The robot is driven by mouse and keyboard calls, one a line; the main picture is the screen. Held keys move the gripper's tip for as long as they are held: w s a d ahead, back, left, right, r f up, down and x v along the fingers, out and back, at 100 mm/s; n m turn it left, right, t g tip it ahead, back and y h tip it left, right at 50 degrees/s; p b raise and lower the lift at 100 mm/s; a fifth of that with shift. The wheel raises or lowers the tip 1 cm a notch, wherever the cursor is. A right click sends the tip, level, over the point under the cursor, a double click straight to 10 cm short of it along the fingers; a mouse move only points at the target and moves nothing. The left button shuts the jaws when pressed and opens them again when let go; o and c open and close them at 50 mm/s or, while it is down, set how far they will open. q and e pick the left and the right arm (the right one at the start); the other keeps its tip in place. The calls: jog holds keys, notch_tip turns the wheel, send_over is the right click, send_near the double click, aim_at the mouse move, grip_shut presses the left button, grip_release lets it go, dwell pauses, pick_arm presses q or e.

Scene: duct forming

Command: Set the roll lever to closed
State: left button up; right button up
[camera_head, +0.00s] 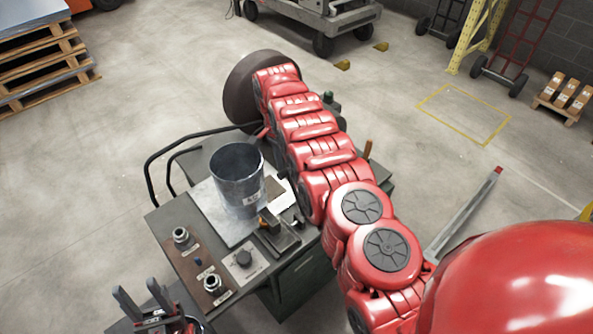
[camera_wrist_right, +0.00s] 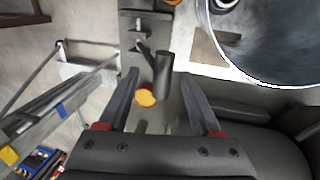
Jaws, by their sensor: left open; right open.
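In the right wrist view, a dark lever with a thick cylindrical grip (camera_wrist_right: 163,76) stands on a dark grey bracket, with a round orange end (camera_wrist_right: 146,97) beside it. I cannot tell for certain that this is the roll lever, or its setting. My right gripper (camera_wrist_right: 160,84) is open, its two fingers apart on either side of the grip, and I see no contact. In the head view the right gripper is hidden by my red arm. My left gripper (camera_head: 141,297) is open and empty at the bottom left, near the table corner.
A metal duct cylinder (camera_head: 238,178) stands upright on a pale sheet on the workbench (camera_head: 165,222); it also shows in the right wrist view (camera_wrist_right: 270,40). Metal fittings (camera_head: 212,283) sit at the bench's near left. An upright orange handle (camera_head: 368,148) stands behind my right arm.

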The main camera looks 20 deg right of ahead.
aim_at(296, 194)
jog(key=shift+s+d+f, duration=0.1)
jog(key=shift+s+f, duration=0.1)
jog(key=shift+f, duration=1.05)
grip_shut()
jog(key=shift+r, duration=0.1)
dwell(0.4)
